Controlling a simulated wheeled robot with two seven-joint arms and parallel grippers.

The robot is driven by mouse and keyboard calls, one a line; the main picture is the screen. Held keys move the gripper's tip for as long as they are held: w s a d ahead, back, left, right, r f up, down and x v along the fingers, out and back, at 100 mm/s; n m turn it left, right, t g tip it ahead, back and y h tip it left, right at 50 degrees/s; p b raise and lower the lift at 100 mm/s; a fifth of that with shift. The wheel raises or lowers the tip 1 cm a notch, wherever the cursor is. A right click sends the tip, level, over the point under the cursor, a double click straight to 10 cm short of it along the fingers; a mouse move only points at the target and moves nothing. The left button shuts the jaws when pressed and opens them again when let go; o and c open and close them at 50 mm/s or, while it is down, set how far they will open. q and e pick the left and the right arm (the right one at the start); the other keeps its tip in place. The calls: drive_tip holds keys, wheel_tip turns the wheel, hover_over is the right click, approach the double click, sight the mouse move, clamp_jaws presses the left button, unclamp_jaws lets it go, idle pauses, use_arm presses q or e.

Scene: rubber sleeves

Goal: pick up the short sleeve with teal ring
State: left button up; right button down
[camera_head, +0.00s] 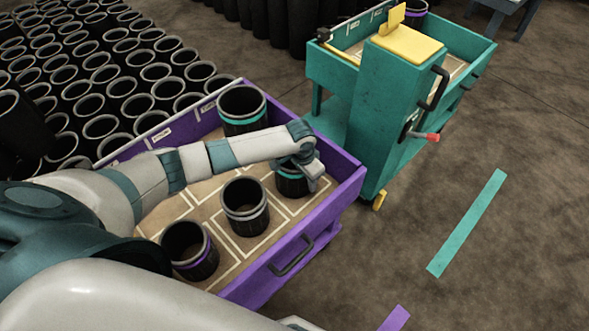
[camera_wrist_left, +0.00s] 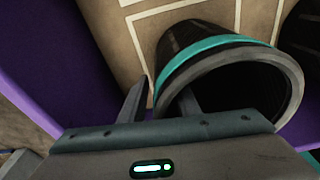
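The short black sleeve with a teal ring (camera_head: 291,185) stands in the right corner of the purple tray cart, partly hidden by my left gripper (camera_head: 312,170). In the left wrist view the sleeve (camera_wrist_left: 215,50) shows its grey rim and teal band close up. My left gripper (camera_wrist_left: 165,95) has its fingers apart, one outside the sleeve wall and one inside its mouth. A gap seems to remain between the outer finger and the wall. A larger sleeve with a teal ring (camera_head: 243,112) stands behind my arm. My right gripper is not seen.
The purple cart (camera_head: 300,236) also holds a sleeve with a grey ring (camera_head: 245,207) and one with a purple ring (camera_head: 190,252). A teal cart (camera_head: 385,130) stands close behind its right side. Many black sleeves (camera_head: 125,90) fill the back left. Floor at right is open.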

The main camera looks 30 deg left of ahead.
use_arm(q)
clamp_jaws()
drive_tip(key=shift+r, duration=0.15)
idle(1.3)
